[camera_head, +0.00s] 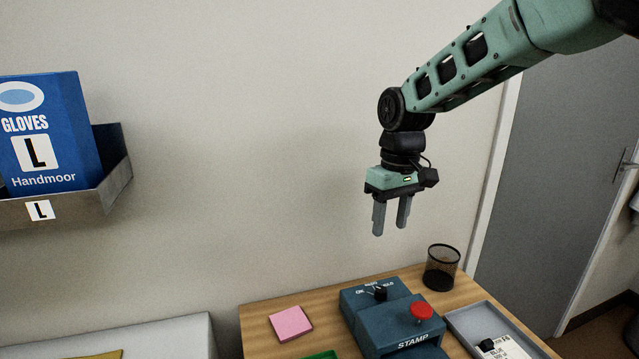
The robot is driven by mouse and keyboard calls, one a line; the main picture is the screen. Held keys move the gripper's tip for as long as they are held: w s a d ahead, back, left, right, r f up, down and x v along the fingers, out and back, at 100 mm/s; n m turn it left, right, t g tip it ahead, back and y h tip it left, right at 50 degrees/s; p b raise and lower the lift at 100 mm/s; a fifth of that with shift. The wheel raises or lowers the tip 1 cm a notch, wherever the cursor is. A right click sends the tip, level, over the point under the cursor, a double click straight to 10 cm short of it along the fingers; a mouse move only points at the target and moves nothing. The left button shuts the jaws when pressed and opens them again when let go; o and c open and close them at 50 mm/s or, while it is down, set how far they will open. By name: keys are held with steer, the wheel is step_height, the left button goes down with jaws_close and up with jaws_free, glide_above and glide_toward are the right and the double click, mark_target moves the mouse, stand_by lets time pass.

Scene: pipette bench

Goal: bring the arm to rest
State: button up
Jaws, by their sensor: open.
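My green arm (470,68) reaches in from the upper right. My gripper (391,230) hangs at its end with the fingers pointing down. The fingers are apart with nothing between them. It hangs in the air above the wooden bench (258,330), over the back part of the blue stamp machine (376,318), and touches nothing that I can see.
The stamp machine has a red button (421,311) and a black knob (380,293). A pink pad (291,324), a black mesh cup (441,268) and a grey tray (463,316) are around it. A blue glove box (48,135) sits in a wall holder (118,180) at left. The air left of my gripper is clear.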

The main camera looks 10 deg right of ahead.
steer(key=s+a+n, duration=0.1)
steer(key=s+a, duration=0.3)
steer(key=s, duration=0.4)
steer(key=s+a+n, duration=0.1)
steer(key=s+a, duration=0.2)
steer(key=s, duration=0.4)
steer(key=s+f, duration=0.2)
steer(key=s, duration=0.6)
steer(key=s+d+f, duration=0.1)
steer(key=s, duration=0.7)
steer(key=shift+s+f+n, duration=0.15)
steer(key=shift+f+n, duration=0.25)
